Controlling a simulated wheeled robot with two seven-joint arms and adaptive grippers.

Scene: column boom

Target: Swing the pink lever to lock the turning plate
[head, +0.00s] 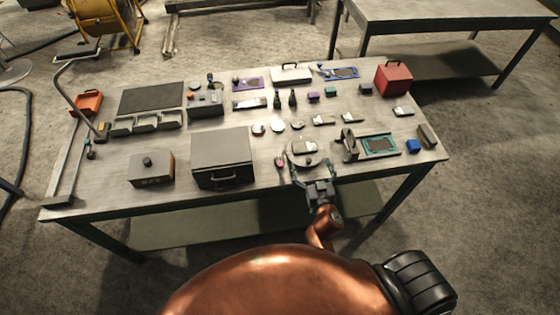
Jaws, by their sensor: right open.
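The turning plate (314,160) is a round grey disc near the front edge of the table, right of its middle. A small pale device with a dark display (305,147) sits on it. The pink lever (280,161) is a small pink-red piece just left of the plate. My right gripper (311,168) is open at the front of the plate, its fingers spread towards the plate's near rim. It is to the right of the lever and seems apart from it. Whether a finger touches the plate is too small to tell. My left gripper is out of view.
A large grey box with a handle (221,158) stands left of the lever. Small discs and parts lie behind the plate.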

